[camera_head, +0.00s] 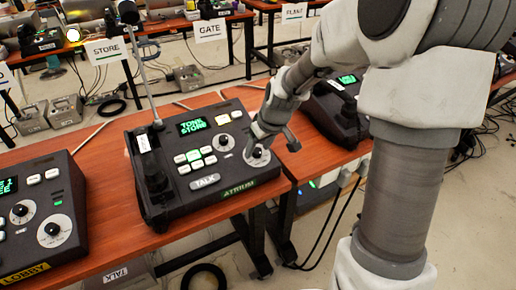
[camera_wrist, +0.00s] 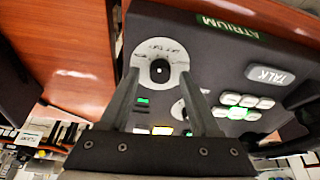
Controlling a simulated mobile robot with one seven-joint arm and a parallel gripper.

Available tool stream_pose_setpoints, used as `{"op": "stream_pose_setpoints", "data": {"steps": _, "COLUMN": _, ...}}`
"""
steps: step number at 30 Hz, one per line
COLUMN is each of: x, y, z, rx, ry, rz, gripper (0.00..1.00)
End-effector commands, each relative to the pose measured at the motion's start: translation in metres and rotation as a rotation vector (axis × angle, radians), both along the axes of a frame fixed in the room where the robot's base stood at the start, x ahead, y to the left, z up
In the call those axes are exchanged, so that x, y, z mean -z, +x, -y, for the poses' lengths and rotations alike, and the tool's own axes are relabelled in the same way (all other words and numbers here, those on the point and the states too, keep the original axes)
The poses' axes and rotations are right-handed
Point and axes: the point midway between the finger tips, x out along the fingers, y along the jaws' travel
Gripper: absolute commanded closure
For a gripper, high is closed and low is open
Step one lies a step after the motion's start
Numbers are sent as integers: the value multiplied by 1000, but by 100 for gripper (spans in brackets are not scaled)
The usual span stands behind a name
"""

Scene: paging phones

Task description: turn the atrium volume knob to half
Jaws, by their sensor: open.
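The dark atrium console (camera_head: 205,160) stands on the wooden desk, with a green ATRIUM label (camera_head: 238,188) on its front edge. It has two black knobs on white dials, an upper one (camera_head: 223,142) and a lower right one (camera_head: 257,155). Which is the volume knob I cannot read. My gripper (camera_head: 274,140) is open over the lower right knob. In the wrist view that knob (camera_wrist: 160,71) shows between the spread fingertips of my gripper (camera_wrist: 160,76), and I see no clear contact. The second dial (camera_wrist: 179,109) is partly hidden behind the right finger.
The console's screen (camera_head: 193,126) reads TONE STORE, and a TALK button (camera_head: 205,182) sits low on its face. A gooseneck microphone (camera_head: 142,70) rises at its left. The lobby console (camera_head: 40,215) is at left and another console (camera_head: 340,112) is at right, behind my arm.

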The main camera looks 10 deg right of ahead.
Motion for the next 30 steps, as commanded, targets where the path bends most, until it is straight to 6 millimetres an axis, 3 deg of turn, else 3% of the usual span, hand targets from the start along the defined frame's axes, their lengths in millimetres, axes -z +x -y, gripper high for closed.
{"op": "stream_pose_setpoints", "data": {"steps": 9, "x": 2, "y": 1, "z": 0, "rx": 0, "ry": -1, "rz": 0, "gripper": 37}}
{"op": "stream_pose_setpoints", "data": {"steps": 20, "x": 2, "y": 1, "z": 0, "rx": 0, "ry": 0, "rz": 0, "gripper": 100}}
{"op": "stream_pose_setpoints", "data": {"steps": 30, "x": 2, "y": 1, "z": 0, "rx": 18, "ry": 4, "rz": -2, "gripper": 100}}
